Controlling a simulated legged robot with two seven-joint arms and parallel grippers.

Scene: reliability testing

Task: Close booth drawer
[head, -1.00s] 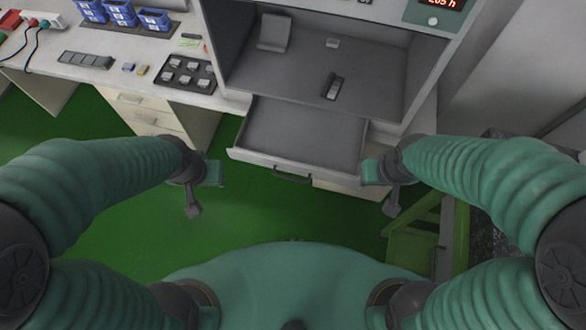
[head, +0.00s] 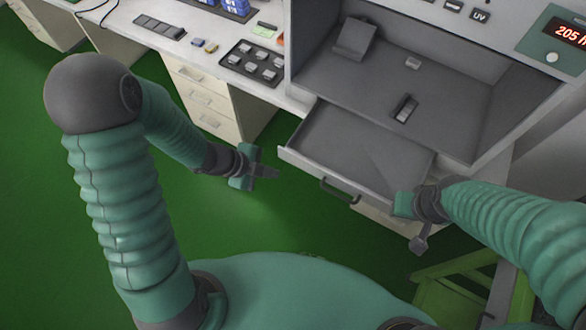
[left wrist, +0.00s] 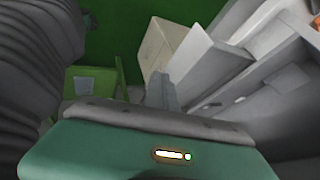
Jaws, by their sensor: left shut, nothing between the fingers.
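The booth drawer (head: 360,150) is a grey tray pulled out below the booth's floor. Its light front panel carries a dark handle (head: 340,193). My left gripper (head: 274,173) is shut and empty, to the left of the drawer front and apart from it, with fingers pointing right. In the left wrist view the fingers (left wrist: 160,90) point towards a grey, pale-edged shape that looks like the open drawer (left wrist: 210,72). My right gripper (head: 419,243) hangs near the right end of the drawer front; whether its fingers are parted is too small to tell.
The booth (head: 420,95) holds a small dark device (head: 405,108) on its floor. A desk with drawers (head: 210,100) stands at left, bearing a dark tray of blocks (head: 252,63). A green step frame (head: 465,285) stands at lower right. The green floor left of the drawer is clear.

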